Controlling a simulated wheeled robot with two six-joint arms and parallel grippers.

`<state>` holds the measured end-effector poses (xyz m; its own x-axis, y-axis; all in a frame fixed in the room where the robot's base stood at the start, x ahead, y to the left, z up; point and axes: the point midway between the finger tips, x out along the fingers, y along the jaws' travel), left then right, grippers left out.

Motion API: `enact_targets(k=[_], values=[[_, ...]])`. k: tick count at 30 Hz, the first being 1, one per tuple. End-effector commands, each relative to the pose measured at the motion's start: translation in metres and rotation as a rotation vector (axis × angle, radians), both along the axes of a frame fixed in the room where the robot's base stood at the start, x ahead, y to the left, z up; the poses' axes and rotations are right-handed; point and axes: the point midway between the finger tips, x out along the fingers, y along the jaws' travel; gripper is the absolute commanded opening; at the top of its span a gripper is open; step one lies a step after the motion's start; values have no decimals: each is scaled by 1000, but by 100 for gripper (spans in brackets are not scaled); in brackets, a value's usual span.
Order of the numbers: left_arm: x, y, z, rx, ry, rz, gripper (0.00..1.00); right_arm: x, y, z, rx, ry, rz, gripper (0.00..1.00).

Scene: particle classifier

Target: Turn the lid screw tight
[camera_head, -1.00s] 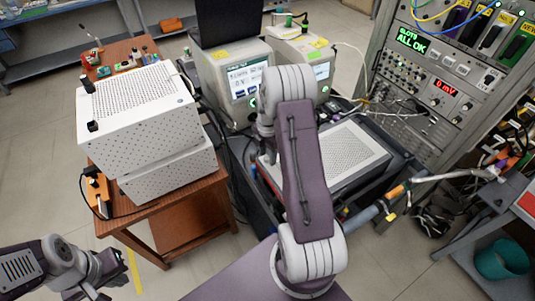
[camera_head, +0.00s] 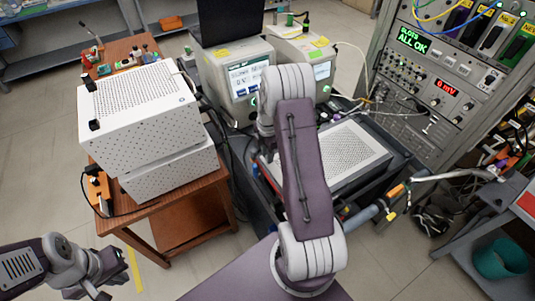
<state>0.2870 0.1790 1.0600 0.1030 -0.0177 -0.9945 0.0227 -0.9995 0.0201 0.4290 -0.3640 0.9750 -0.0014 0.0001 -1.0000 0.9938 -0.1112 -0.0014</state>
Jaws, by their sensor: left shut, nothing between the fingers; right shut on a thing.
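A flat unit with a light perforated lid (camera_head: 352,158) in a dark frame lies at the centre right, partly behind my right arm. My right gripper (camera_head: 268,150) points down at the lid's left edge, largely hidden by my own arm. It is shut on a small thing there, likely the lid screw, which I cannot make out. My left gripper (camera_head: 113,275) is low at the left, shut and empty, in the air far from the lid.
White perforated boxes (camera_head: 140,112) stand stacked on a wooden table (camera_head: 185,195) at the left. Instruments with screens (camera_head: 245,78) stand behind the lid. A rack with ALL OK display (camera_head: 412,45) is at the right, with cables and a teal bin (camera_head: 502,260). Open floor lies at the left.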

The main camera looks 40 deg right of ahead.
Motion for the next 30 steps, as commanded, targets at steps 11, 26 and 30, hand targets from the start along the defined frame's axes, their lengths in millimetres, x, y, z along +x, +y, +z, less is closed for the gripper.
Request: enact_targets(k=[11, 26, 30], values=[[0, 0, 7, 0, 0, 0, 0, 1, -1, 2, -3, -3, -344, 0], [0, 0, 12, 0, 0, 0, 0, 1, -1, 1, -3, -5, -819, 0], [0, 0, 13, 0, 0, 0, 0, 1, -1, 1, -3, -4, -953, 0]])
